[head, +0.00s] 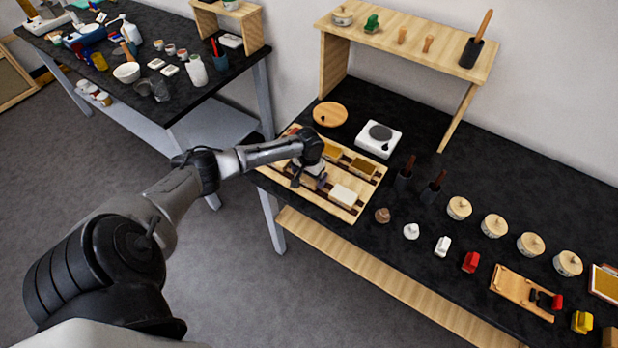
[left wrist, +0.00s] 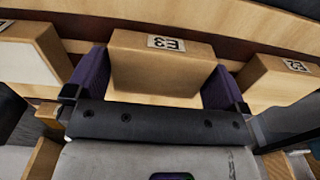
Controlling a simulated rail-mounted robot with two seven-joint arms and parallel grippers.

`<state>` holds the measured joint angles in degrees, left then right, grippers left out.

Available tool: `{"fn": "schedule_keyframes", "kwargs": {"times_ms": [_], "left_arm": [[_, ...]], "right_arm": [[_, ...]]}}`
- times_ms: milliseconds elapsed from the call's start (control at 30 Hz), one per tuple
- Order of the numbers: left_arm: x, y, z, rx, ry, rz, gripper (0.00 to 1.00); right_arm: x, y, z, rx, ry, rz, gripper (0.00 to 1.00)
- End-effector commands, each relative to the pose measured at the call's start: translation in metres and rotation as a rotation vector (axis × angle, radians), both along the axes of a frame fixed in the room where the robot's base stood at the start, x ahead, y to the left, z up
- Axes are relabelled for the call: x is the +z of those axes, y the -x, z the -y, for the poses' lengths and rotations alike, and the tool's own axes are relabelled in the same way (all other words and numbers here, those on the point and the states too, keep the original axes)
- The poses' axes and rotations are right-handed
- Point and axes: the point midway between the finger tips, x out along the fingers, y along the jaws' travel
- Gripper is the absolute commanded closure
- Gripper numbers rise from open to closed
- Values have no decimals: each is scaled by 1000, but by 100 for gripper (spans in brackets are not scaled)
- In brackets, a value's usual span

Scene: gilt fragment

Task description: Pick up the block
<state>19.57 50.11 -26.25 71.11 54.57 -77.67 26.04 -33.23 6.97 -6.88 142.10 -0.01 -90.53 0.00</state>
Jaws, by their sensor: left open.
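A tan block with a printed label (left wrist: 150,62) stands in the middle of the left wrist view. My left gripper (left wrist: 156,85) is open, with one purple-padded finger at each side of this block. I cannot tell whether the pads touch it. In the head view my left gripper (head: 309,180) is low over the slatted wooden tray (head: 337,209) and hides what lies directly under it. A pale block (head: 343,195) lies on the tray to the right of the gripper. My right gripper is not in view.
Neighbouring blocks flank the middle one in the left wrist view, one at left (left wrist: 28,58) and one at right (left wrist: 262,80). A white scale (head: 379,139) and a round wooden board (head: 330,114) stand behind the tray. Several lidded pots, including one (head: 459,208), stand to its right.

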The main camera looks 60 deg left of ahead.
Motion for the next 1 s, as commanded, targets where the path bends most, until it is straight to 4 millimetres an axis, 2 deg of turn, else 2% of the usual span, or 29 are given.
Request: {"fn": "schedule_keyframes", "kwargs": {"times_ms": [33, 367, 600, 767, 867, 1000], "left_arm": [[0, 0, 0, 0, 0, 0, 2], [0, 0, 0, 0, 0, 0, 33], [1, 0, 0, 0, 0, 1, 33], [9, 0, -1, 0, 0, 2, 33], [21, 0, 0, -1, 0, 2, 33], [46, -1, 2, -3, 1, 4, 33]], "right_arm": [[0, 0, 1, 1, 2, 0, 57], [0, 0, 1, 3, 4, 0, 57], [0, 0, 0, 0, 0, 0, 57], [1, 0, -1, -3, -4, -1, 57], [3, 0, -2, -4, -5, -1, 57], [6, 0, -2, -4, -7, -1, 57]]}}
